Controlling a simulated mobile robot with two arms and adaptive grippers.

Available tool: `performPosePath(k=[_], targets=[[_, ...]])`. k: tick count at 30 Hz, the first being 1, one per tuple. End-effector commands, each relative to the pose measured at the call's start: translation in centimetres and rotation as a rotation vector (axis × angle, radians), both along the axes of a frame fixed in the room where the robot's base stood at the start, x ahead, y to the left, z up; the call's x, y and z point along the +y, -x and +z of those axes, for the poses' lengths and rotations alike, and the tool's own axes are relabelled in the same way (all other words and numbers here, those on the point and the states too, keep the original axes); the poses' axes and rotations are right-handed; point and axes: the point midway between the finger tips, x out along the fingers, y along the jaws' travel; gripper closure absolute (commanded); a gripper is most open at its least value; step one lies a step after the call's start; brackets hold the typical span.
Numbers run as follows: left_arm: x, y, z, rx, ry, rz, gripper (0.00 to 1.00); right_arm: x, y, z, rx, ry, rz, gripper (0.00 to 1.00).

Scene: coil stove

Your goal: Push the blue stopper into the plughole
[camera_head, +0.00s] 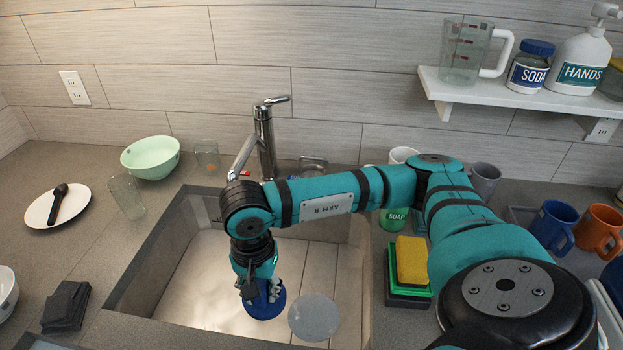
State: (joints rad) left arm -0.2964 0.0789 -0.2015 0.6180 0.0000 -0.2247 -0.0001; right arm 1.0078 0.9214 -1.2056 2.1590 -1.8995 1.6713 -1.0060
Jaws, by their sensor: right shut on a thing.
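The blue stopper (268,307) is a round blue disc, low in the sink near its front. My right gripper (255,290) points down into the sink and is shut on the stopper. The gripper hides part of the stopper's top. I cannot tell whether the stopper touches the sink floor. A round pale grey disc (314,317) lies just right of the stopper; I cannot tell whether it is the plughole or a loose cover. No open hole shows clearly, and the area under the stopper is hidden. My left gripper is not in view.
The sink (200,270) has raised walls. A chrome tap (264,140) stands behind it, partly behind my right arm. Yellow and green sponges (411,260) sit at the right rim. A glass (127,196), green bowl (150,157) and white plate (57,206) stand left.

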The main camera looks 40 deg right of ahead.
Motion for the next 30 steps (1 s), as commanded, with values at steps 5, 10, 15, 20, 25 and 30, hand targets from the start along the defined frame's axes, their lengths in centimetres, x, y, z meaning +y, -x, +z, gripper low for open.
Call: performPosePath(k=[5, 10, 15, 20, 25, 30], targets=[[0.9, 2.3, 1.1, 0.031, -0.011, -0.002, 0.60, -1.1, -0.6, -1.6, 0.003, 0.002, -0.522, 1.00], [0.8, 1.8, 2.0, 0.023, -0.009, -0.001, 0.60, -2.5, -0.9, -3.5, 0.002, 0.007, -1.028, 1.00], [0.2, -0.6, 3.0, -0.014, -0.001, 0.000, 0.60, -4.1, -1.0, -5.4, 0.001, 0.009, -1.535, 1.00], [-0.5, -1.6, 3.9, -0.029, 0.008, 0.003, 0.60, -5.9, -0.8, -7.3, 0.000, 0.011, -2.013, 1.00], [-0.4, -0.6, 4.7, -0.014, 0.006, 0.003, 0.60, -8.1, -0.3, -9.3, -0.003, 0.013, -2.523, 1.00], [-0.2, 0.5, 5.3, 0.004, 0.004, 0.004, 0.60, -10.3, 0.4, -11.1, -0.004, 0.014, -2.987, 1.00]])
